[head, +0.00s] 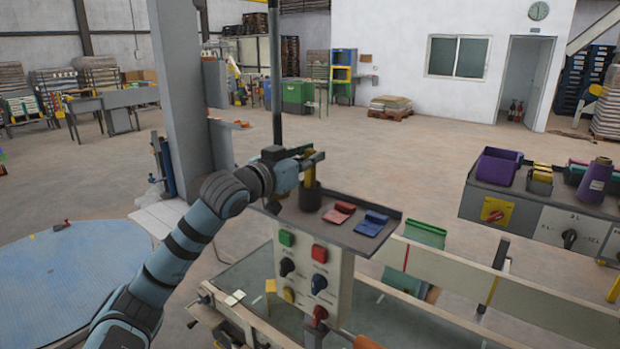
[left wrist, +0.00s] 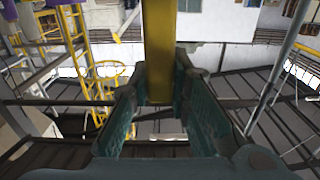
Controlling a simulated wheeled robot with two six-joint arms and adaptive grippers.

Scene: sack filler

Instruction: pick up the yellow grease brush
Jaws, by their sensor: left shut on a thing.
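The yellow grease brush (head: 309,174) stands upright, its lower part hidden by a dark cup (head: 310,198) on the grey shelf of the control panel. I cannot tell whether it touches the cup. My left gripper (head: 311,161) comes in from the left and is shut on the brush's yellow handle above the cup's rim. In the left wrist view the yellow handle (left wrist: 160,50) runs between the two teal fingers of my gripper (left wrist: 160,108). My right gripper is in neither view.
A red scraper-like item (head: 339,212) and a blue one (head: 371,223) lie on the shelf (head: 341,236), right of the cup. The panel (head: 313,270) below carries buttons and knobs. At right, another console holds a purple bin (head: 497,166) and a purple cone (head: 596,180).

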